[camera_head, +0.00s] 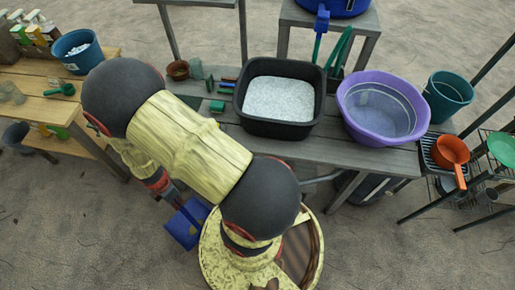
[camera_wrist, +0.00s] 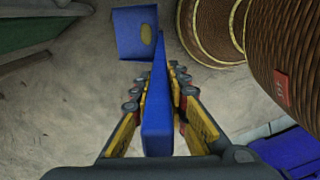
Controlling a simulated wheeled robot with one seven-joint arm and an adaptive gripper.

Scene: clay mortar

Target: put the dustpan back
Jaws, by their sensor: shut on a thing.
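The blue dustpan (camera_head: 187,222) hangs in the air over the sandy floor, left of my body and in front of the grey bench, in the head view. In the wrist view its long blue handle (camera_wrist: 157,110) runs between the fingers of my gripper (camera_wrist: 158,78), which is shut on it. The dustpan's wide pan (camera_wrist: 134,34) lies beyond the fingertips. In the head view my arm hides part of the gripper and handle.
The grey bench (camera_head: 350,153) holds a black tub (camera_head: 252,126) of white grains and a purple basin (camera_head: 352,92). A wooden shelf (camera_head: 40,105) stands left, a wire rack (camera_head: 440,200) right. Sandy floor is free at front left.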

